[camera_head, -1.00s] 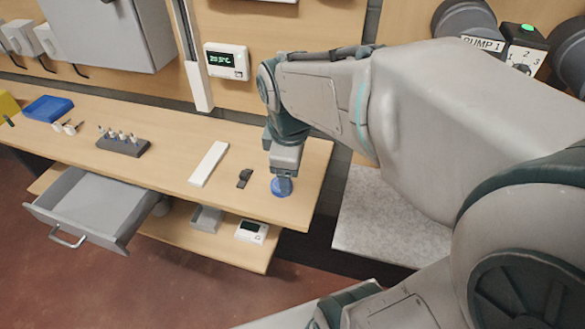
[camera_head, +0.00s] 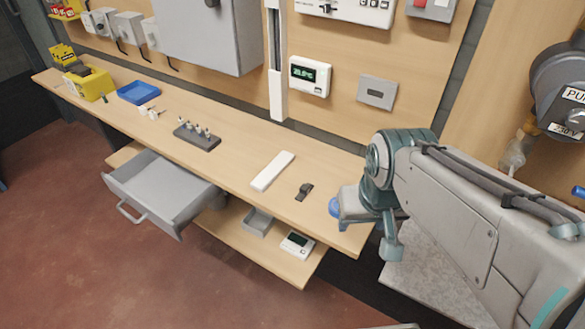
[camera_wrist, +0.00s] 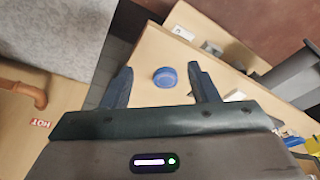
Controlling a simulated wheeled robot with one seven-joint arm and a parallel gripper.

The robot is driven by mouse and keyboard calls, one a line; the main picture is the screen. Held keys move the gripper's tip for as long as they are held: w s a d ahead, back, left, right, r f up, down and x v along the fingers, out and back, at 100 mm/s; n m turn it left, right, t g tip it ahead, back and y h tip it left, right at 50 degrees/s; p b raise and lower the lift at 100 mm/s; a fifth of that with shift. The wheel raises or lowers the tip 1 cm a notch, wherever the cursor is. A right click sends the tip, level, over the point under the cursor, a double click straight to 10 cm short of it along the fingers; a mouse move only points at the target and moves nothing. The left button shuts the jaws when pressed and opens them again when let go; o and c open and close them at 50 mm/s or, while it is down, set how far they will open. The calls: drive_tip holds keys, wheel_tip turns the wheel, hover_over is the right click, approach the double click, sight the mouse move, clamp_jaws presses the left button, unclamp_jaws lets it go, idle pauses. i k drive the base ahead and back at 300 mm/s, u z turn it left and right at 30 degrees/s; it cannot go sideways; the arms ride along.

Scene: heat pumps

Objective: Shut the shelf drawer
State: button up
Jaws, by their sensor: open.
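The grey shelf drawer (camera_head: 165,192) hangs pulled out below the wooden bench, at the left in the head view. It is empty, and its bar handle (camera_head: 131,213) faces the room. In the wrist view, a grey shape at the right edge looks like part of the drawer (camera_wrist: 285,78). My gripper (camera_wrist: 159,72) is open and empty, with its two dark fingers apart. It is at the bench's right end, well to the right of the drawer. A blue round cap (camera_wrist: 165,77) shows between and beyond the fingers; it also shows in the head view (camera_head: 335,207).
The bench top (camera_head: 235,160) holds a white bar (camera_head: 272,171), a dark clip (camera_head: 304,191), a dark peg block (camera_head: 197,137) and a blue tray (camera_head: 139,93). The lower shelf (camera_head: 255,250) carries a grey bin and a white thermostat (camera_head: 297,244). The floor before the drawer is clear.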

sight(166, 193)
drive_tip(key=u, duration=1.55)
drive_tip(key=k, duration=0.5)
drive_tip(key=u, duration=1.1)
drive_tip(key=i, duration=0.9)
drive_tip(key=z, duration=0.9)
